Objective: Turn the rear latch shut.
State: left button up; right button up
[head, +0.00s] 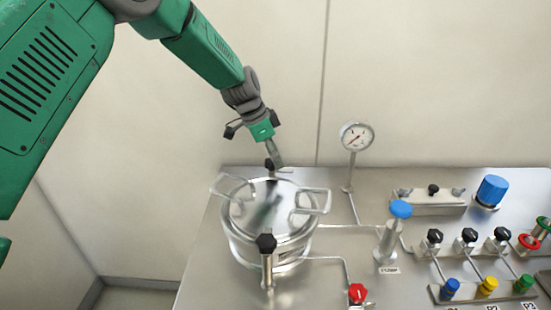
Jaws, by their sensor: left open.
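The steel vessel (232,246) stands on the left part of the bench, with its shiny round lid (245,212) on top. The rear latch (269,163) shows as a dark knob at the far edge of the lid. The front latch (266,243) has a black knob on an upright post at the near side. My left gripper (276,160) reaches down from the upper left and is open. Its fingertips are right beside the rear latch knob; I cannot tell whether they touch it. They partly hide the latch. My right gripper is out of view.
Two wire handles, left (228,183) and right (314,200), stick out from the vessel. A pressure gauge (356,136) stands behind it to the right. A blue-topped valve (400,209), a red knob (357,293) and several black knobs are further right. The wall is close behind.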

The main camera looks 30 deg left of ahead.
pick_arm(q)
jog(key=shift+d+f, duration=0.25)
jog(key=shift+f, duration=0.1)
jog(key=shift+s+f, duration=0.1)
jog(key=shift+f, duration=0.1)
jog(key=a, duration=0.1)
jog(key=a+f, duration=0.1)
jog(key=a, duration=0.2)
jog(key=shift+w+f, duration=0.25)
jog(key=shift+s+r, duration=0.1)
jog(key=c, duration=0.7)
jog(key=d, duration=0.1)
jog(key=d+r, duration=0.1)
jog(key=shift+d, duration=0.35)
jog(key=c, duration=0.4)
jog(key=shift+w+d, duration=0.15)
jog(key=shift+w, duration=0.05)
jog(key=shift+c, duration=0.2)
jog(key=shift+a+f, duration=0.15)
jog(key=shift+a, duration=0.05)
jog(key=o, duration=1)
jog(key=shift+a, duration=0.2)
jog(key=shift+o, duration=0.7)
jog(key=shift+s+a+f, duration=0.15)
jog(key=shift+a, duration=0.15)
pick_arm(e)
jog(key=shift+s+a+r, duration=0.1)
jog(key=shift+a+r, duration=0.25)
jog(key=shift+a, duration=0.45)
